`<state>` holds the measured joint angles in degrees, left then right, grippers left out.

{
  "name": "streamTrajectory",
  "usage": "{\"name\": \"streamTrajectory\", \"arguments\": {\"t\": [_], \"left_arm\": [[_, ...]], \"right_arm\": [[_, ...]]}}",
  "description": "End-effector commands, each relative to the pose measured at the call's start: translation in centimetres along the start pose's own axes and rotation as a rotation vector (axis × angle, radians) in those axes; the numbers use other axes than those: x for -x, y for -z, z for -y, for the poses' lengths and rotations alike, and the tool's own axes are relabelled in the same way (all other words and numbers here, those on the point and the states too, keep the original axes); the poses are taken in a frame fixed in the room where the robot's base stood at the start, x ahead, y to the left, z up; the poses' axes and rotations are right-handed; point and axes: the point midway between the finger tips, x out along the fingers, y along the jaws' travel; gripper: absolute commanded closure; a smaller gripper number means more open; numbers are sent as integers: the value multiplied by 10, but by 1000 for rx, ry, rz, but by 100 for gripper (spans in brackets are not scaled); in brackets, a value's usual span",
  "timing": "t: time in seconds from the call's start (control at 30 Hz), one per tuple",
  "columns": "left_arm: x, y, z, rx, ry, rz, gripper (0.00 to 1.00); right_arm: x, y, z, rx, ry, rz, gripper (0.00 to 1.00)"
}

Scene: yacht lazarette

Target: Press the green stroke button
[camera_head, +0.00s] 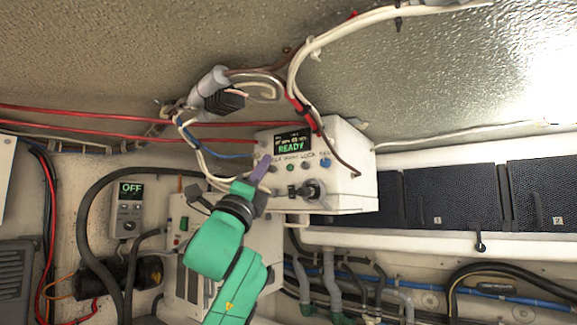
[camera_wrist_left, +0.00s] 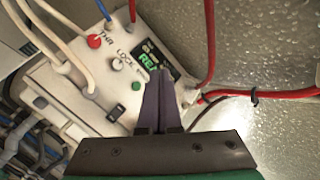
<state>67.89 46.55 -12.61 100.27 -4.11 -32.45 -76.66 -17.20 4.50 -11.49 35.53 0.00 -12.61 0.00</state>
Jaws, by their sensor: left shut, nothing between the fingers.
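The white control box (camera_head: 345,150) hangs on the wall below the ceiling, with a lit display (camera_head: 292,144) reading READY. A small round green button (camera_head: 290,168) sits in the row below the display. It also shows in the left wrist view (camera_wrist_left: 136,86), just left of my fingers. I cannot read its label. My left gripper (camera_head: 264,160) has purple fingers shut and empty, at the left part of the box face. In the left wrist view the fingertips (camera_wrist_left: 159,72) overlap the display's edge; I cannot tell whether they touch. My right gripper is not in view.
A white knob (camera_wrist_left: 117,64) labelled LOCK and a red button (camera_wrist_left: 95,41) lie in line with the green one. A small OFF panel (camera_head: 127,210) is at left.

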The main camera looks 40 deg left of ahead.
Motion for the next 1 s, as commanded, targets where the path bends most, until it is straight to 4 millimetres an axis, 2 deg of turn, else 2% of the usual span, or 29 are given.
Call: {"name": "streamTrajectory", "arguments": {"t": [0.23,0.4,1.0], "left_arm": [[-28,18,-16,2,-2,0,100],[-39,27,-25,0,0,0,100],[-40,29,-28,-1,1,-1,100]], "right_arm": [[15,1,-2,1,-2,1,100],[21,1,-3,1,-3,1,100],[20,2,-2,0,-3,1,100]]}}
